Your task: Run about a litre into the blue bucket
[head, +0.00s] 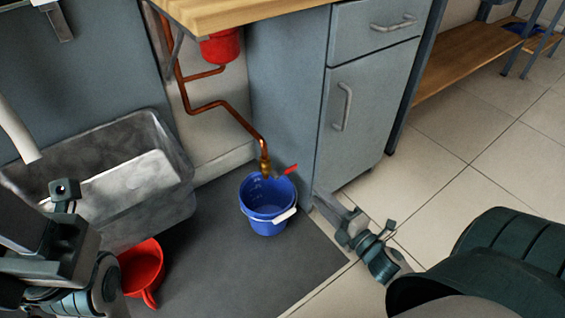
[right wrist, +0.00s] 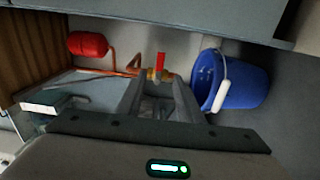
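The blue bucket (head: 267,222) stands upright on a dark mat under a brass tap (head: 264,164) with a red lever (head: 290,170). Its white handle hangs over the near rim. I cannot make out water in it or a stream. My right gripper (head: 322,198) is low, just right of the bucket. In the right wrist view its fingers (right wrist: 157,92) are apart, pointing at the red lever (right wrist: 160,66), with the blue bucket (right wrist: 240,82) to the right. Contact with the lever cannot be told. My left arm is at the lower left; its fingertips are not clear.
A grey sink trough (head: 120,215) stands at the left, with a red jug (head: 142,265) in front of it. A copper pipe (head: 221,104) runs down from a red vessel (head: 220,46) under the bench. A grey cabinet (head: 368,105) stands behind my right gripper. Tiled floor is clear at right.

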